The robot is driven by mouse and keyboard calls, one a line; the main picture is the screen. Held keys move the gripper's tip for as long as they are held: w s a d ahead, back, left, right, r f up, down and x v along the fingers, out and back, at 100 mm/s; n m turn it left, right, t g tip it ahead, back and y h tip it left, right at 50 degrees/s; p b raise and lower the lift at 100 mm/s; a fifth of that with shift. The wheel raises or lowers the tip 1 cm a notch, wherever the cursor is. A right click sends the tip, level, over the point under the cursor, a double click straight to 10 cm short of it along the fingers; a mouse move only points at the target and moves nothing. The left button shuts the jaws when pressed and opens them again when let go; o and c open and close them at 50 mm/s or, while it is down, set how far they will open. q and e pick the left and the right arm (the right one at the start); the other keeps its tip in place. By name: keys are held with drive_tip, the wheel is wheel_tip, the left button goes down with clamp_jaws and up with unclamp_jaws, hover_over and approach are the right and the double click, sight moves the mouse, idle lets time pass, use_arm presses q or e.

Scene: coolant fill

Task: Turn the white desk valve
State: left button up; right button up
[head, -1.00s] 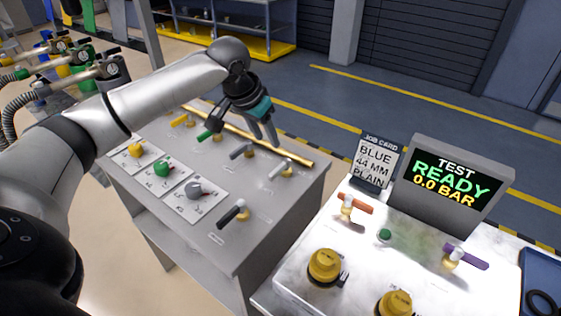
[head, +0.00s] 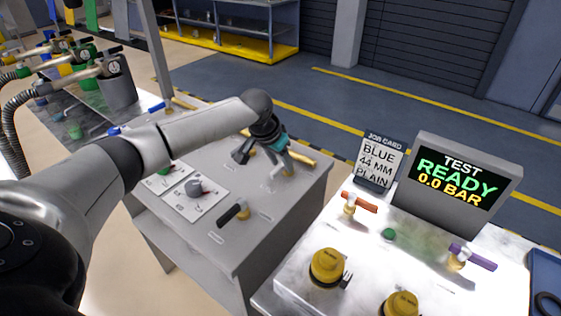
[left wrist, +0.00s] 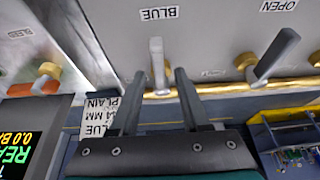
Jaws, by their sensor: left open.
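The white desk valve (head: 277,171) has a pale lever on a brass base, near the far right of the grey desk (head: 265,235). My left gripper (head: 288,163) is open, beside and above this lever in the head view. In the left wrist view, the white lever (left wrist: 157,62) shows between the two dark fingers (left wrist: 160,73), next to an upside-down label reading BLUE. The fingers stand apart on either side of it; I cannot tell whether either touches it. My right gripper is not in view.
A grey lever (left wrist: 275,55) stands beside the white one, by the OPEN label. A black lever (head: 233,210) is nearer on the desk. A brass pipe (left wrist: 220,89) runs behind the valves. At right are a job card (head: 379,163) and a READY screen (head: 456,180).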

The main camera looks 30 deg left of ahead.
use_arm(q)
clamp_jaws()
idle(1.4)
